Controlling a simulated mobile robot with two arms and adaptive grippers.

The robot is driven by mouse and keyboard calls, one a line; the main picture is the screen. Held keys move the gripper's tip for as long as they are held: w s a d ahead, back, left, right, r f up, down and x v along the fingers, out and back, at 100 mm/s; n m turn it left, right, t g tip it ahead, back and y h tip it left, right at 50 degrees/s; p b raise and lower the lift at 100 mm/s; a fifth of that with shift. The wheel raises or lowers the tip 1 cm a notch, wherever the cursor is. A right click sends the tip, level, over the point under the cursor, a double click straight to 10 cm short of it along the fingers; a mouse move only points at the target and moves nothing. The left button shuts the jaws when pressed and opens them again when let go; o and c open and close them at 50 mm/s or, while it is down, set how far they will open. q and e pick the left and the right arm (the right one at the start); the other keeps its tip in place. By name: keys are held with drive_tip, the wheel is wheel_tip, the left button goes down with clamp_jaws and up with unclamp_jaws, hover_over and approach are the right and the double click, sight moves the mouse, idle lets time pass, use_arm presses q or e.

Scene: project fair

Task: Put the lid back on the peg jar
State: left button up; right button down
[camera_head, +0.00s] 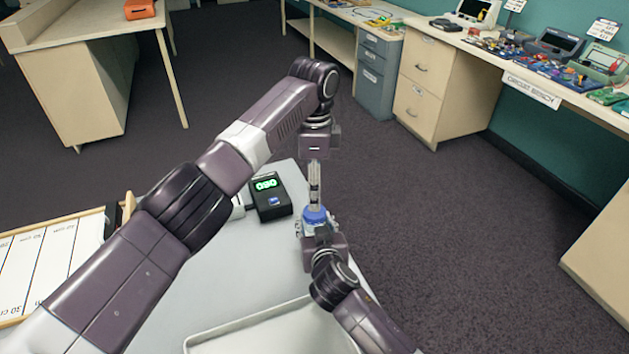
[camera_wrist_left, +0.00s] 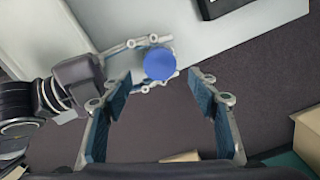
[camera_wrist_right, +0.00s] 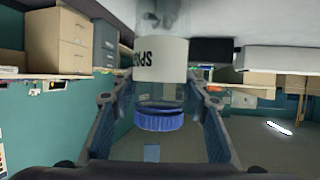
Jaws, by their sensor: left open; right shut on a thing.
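The peg jar (camera_wrist_right: 160,62) is a clear jar with a pale label, partly readable. My right gripper (camera_wrist_right: 161,88) is shut around it; in the head view, this gripper (camera_head: 316,229) comes from below right and holds the jar beside the table's right edge. The blue lid (camera_head: 314,214) is at the jar's top; I cannot tell whether it is fully seated. My left gripper (camera_head: 314,190) points down just above the lid. In the left wrist view, the left gripper (camera_wrist_left: 160,78) is open and empty, with the round blue lid (camera_wrist_left: 159,64) just beyond its fingertips.
A black device with a green display (camera_head: 272,196) stands on the pale table (camera_head: 215,265), left of the jar. A shallow tray (camera_head: 270,318) lies at the front. Open floor (camera_head: 430,225) is to the right, with a circuit bench (camera_head: 535,90) beyond.

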use_arm(q)
drive_tip(key=n, duration=0.3)
drive_tip(key=shift+r, duration=0.1)
drive_tip(key=n, duration=0.5)
drive_tip(key=shift+r, duration=0.15)
drive_tip(key=n, duration=0.3)
drive_tip(key=shift+r+n, duration=0.1)
drive_tip(key=shift+n, duration=0.2)
drive_tip(key=n, duration=0.4)
drive_tip(key=shift+r+n, duration=0.15)
drive_tip(key=shift+n, duration=0.15)
drive_tip(key=n, duration=0.4)
drive_tip(key=shift+r+n, duration=0.15)
drive_tip(key=shift+n, duration=0.25)
drive_tip(key=n, duration=0.3)
drive_tip(key=shift+r, duration=0.1)
drive_tip(key=n, duration=0.3)
drive_tip(key=shift+r, duration=0.1)
drive_tip(key=n, duration=0.4)
drive_tip(key=shift+r+n, duration=0.1)
drive_tip(key=shift+n, duration=0.3)
